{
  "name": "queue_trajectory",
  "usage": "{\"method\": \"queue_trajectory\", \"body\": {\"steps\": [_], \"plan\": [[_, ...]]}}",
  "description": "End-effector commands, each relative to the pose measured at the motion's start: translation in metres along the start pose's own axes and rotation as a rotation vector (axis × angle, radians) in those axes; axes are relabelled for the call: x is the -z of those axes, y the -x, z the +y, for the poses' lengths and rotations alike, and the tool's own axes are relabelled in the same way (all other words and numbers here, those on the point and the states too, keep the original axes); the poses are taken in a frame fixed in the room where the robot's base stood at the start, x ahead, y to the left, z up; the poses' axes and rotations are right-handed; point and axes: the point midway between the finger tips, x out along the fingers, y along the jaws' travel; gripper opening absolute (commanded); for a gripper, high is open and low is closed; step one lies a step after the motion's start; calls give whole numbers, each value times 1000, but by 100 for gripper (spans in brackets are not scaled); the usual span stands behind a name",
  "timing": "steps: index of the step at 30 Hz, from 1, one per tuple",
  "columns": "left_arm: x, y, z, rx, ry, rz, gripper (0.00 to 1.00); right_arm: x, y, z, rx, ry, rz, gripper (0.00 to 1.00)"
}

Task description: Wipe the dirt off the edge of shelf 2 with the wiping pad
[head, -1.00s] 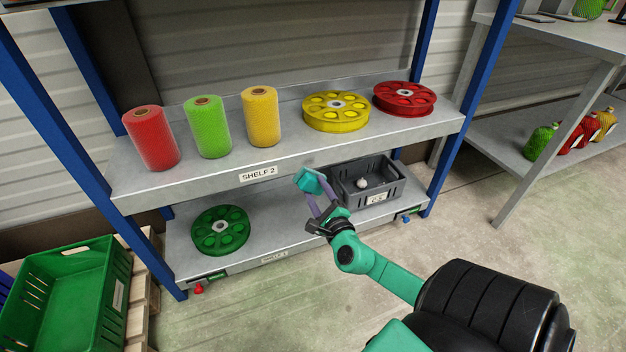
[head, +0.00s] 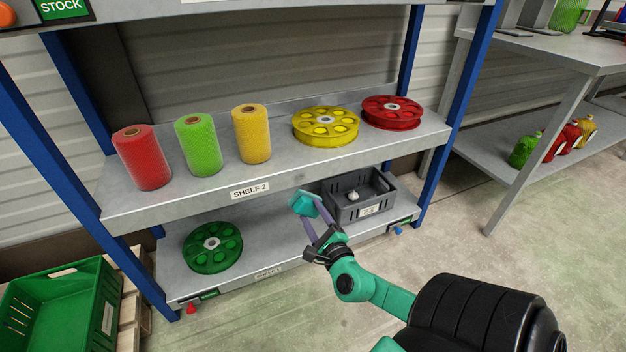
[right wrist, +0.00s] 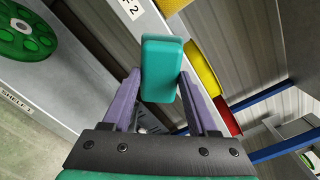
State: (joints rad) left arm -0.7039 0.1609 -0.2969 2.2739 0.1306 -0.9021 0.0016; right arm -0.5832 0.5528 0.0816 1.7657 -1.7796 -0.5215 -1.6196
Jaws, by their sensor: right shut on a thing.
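The teal wiping pad (head: 304,203) is held between the fingers of my right gripper (head: 312,216), which is shut on it. The pad also shows in the right wrist view (right wrist: 161,68) between the two purple fingers (right wrist: 160,98). In the head view the pad appears just below and to the right of the SHELF 2 label (head: 250,189), in front of the shelf. Whether it touches the edge of shelf 2 (head: 180,212) I cannot tell. My left gripper is out of view.
Shelf 2 holds red (head: 142,158), green (head: 198,146) and yellow (head: 251,134) spools and yellow (head: 325,126) and red (head: 391,113) reels. Below are a green reel (head: 212,248) and a grey bin (head: 345,204). A green crate (head: 60,310) stands left. The floor at right is clear.

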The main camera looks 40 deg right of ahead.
Motion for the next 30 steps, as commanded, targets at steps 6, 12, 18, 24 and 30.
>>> {"method": "queue_trajectory", "body": {"steps": [6, 12, 18, 24, 30], "plan": [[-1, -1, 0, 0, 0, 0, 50, 0, -9, 0, 3, -1, -2, 15], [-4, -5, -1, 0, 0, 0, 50, 0, -36, 0, 3, -1, -3, 15], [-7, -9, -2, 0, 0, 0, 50, 1, -62, 0, 2, 1, -3, 15], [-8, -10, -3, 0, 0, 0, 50, 1, -72, 0, 0, 0, -2, 15], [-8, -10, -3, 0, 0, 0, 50, 0, -72, 0, 0, 0, -2, 15]]}}
